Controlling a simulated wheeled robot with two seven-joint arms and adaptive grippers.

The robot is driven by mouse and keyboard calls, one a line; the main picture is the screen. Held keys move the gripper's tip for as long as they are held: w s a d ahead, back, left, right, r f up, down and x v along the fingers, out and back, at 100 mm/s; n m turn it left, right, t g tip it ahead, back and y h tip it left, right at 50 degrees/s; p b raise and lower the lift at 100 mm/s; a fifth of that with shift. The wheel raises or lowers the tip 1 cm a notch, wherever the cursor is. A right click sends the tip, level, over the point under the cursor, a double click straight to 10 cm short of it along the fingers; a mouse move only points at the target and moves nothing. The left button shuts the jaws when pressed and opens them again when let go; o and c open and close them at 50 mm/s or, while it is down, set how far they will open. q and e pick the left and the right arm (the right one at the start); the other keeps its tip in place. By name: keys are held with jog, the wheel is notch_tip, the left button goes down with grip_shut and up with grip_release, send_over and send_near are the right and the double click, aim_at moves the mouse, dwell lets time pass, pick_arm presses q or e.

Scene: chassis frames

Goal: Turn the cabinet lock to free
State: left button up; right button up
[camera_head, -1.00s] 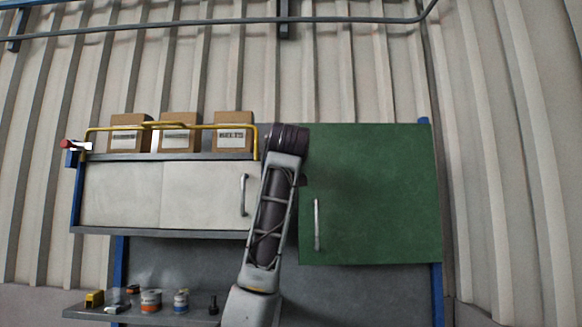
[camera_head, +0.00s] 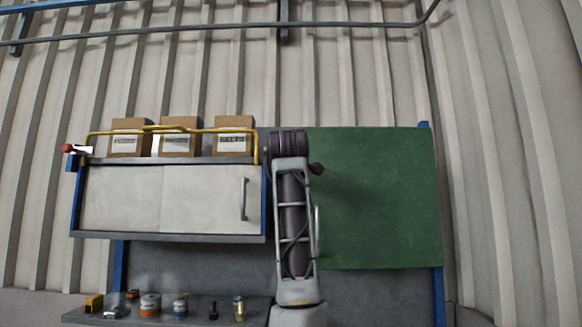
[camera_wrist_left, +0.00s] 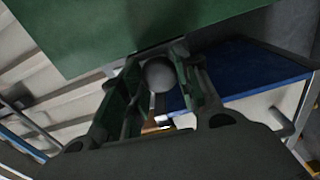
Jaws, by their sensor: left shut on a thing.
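The green cabinet door (camera_head: 385,200) is on the right in the head view, closed, with its upright metal handle (camera_head: 317,232) partly behind my arm. The door's green panel also shows at the top of the left wrist view (camera_wrist_left: 110,35). In that view my left gripper (camera_wrist_left: 152,88) has its fingers around a round grey knob (camera_wrist_left: 160,74), just below the panel, and is shut on it. Whether this knob is the lock, and how it is turned, I cannot tell. In the head view my raised arm hides the gripper's fingers. My right gripper is not in view.
A white cabinet (camera_head: 120,198) with a handle (camera_head: 243,199) stands left of the green door. Several boxes (camera_head: 180,137) sit on top behind a yellow rail (camera_head: 210,130). Cans and small items stand on a lower shelf (camera_head: 170,321).

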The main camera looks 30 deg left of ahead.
pick_arm(q)
jog(key=shift+f+n, duration=0.15)
jog(key=shift+n, duration=0.25)
jog(key=o, duration=0.8)
jog(key=shift+o, duration=0.9)
jog(key=shift+s, duration=0.1)
jog(key=v, duration=1.2)
jog(key=shift+a, duration=0.1)
